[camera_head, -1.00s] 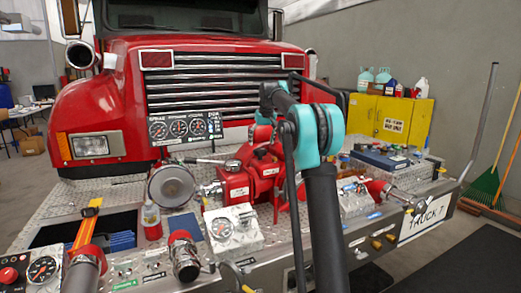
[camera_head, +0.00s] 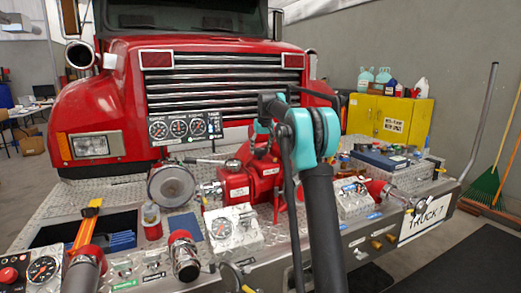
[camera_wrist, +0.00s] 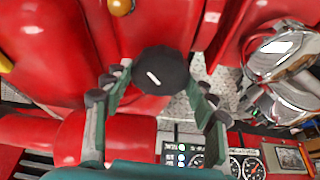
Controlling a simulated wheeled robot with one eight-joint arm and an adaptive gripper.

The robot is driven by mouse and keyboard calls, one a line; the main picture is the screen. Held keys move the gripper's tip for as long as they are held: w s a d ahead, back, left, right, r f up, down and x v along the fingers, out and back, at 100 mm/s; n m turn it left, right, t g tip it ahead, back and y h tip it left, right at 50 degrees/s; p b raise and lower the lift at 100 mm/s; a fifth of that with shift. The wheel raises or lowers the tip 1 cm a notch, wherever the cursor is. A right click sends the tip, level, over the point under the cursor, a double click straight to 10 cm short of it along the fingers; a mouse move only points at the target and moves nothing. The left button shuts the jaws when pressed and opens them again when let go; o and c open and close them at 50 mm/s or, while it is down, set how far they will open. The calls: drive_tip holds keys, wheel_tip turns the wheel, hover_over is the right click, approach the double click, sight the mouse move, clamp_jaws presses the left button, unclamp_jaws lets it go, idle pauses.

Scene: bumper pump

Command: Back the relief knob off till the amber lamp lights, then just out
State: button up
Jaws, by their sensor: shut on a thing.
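The relief knob (camera_wrist: 162,72) is round and black with a white pointer line, standing in front of red pump casting in the wrist view. The line slants from upper left to lower right. My gripper (camera_wrist: 158,88) has one finger on each side of the knob and is shut on it. In the head view my arm hides the knob and the fingers. Small lamps (camera_wrist: 182,153) sit beside gauges on the panel, which is upside down in the wrist view; some look green or white. The gauge panel (camera_head: 185,128) is upright in the head view, its lamps too small to read.
The red pump body (camera_head: 240,184) lies close around my gripper. Chrome fittings (camera_wrist: 282,60) stand at the right in the wrist view.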

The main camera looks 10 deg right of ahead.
drive_tip(key=shift+c, duration=1.3)
drive_tip(key=shift+d+n+g+y, duration=0.1)
drive_tip(key=shift+n+g+y, duration=0.45)
drive_tip(key=shift+n, duration=1.25)
drive_tip(key=shift+t, duration=0.25)
drive_tip(key=o, duration=1.1)
drive_tip(key=shift+o, duration=0.2)
drive_tip(key=v, duration=1.2)
drive_tip(key=shift+d+f, duration=0.1)
drive_tip(key=shift+d, duration=0.05)
drive_tip(key=s+f+m, duration=0.2)
drive_tip(key=s+f, duration=1)
drive_tip(key=s, duration=0.5)
drive_tip(key=s+d+f+m+h, duration=0.1)
drive_tip(key=s+f+m, duration=0.1)
drive_tip(key=s+f, duration=1.1)
drive_tip(key=s+f+m+h, duration=0.1)
drive_tip(key=s+f, duration=1.1)
drive_tip(key=s, duration=0.9)
drive_tip(key=shift+s+d+f+m, duration=0.15)
drive_tip(key=shift+d+m, duration=0.15)
drive_tip(key=shift+m, duration=0.1)
